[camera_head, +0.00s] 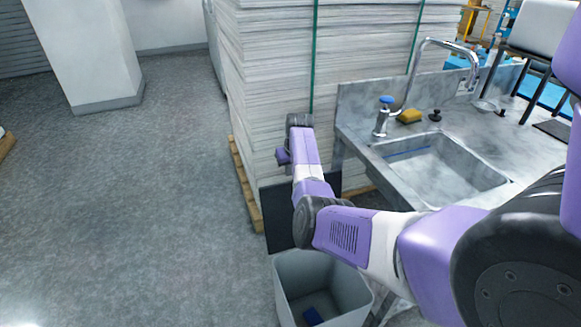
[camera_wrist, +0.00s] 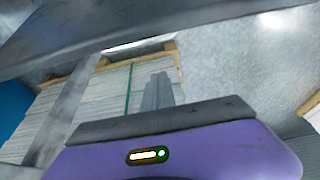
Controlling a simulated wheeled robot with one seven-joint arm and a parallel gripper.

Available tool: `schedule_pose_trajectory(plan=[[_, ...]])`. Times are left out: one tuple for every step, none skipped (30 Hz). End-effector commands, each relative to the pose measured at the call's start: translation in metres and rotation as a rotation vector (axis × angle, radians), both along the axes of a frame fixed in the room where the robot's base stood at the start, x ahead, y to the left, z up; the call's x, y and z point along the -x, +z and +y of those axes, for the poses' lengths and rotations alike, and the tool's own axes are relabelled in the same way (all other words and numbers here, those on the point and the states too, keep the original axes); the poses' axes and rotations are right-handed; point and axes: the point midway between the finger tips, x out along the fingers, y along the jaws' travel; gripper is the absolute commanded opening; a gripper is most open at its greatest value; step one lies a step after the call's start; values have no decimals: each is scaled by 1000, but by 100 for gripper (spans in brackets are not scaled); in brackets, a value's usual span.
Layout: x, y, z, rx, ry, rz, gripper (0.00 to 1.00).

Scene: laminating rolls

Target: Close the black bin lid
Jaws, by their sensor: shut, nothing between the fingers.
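The bin (camera_head: 285,285) is a grey, open-topped container at the bottom middle of the head view, with a blue item inside. Its black lid (camera_head: 279,222) stands raised behind the opening, leaning near the paper stack, and my arm crosses in front of and hides part of it. My gripper (camera_wrist: 157,92) shows in the wrist view with its grey fingers together and nothing between them. In the head view my arm reaches over the bin and lid toward the stack; the fingers are not clear there. The lid cannot be made out in the wrist view.
A tall strapped paper stack (camera_head: 265,80) on a wooden pallet (camera_head: 243,180) stands just behind the lid. A metal sink counter (camera_head: 355,145) with a tap and yellow sponge (camera_head: 409,116) is close on the right. The grey floor (camera_head: 130,200) to the left is clear.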

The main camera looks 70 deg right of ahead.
Motion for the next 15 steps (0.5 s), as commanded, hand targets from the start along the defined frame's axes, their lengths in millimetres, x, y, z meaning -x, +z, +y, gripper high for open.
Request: schedule_pose_trajectory(plan=[[-1, -6, -1, -3, 0, 1, 0], [-2, -9, -2, -2, 0, 1, 0], [-2, -13, -2, -3, 0, 1, 0], [0, -11, 0, -2, 0, 1, 0], [1, -10, 2, 0, 0, 1, 0], [4, -10, 5, -1, 0, 1, 0], [5, -10, 7, -1, 0, 1, 0], [6, -10, 9, -1, 0, 1, 0], [9, -9, 12, -1, 1, 1, 0], [10, -10, 14, 0, 1, 2, 0], [12, -10, 16, 0, 1, 2, 0], [14, -9, 18, 1, 1, 1, 0], [15, -10, 20, 0, 0, 1, 0], [17, -10, 22, 0, 0, 1, 0], [18, -10, 24, 0, 0, 1, 0]])
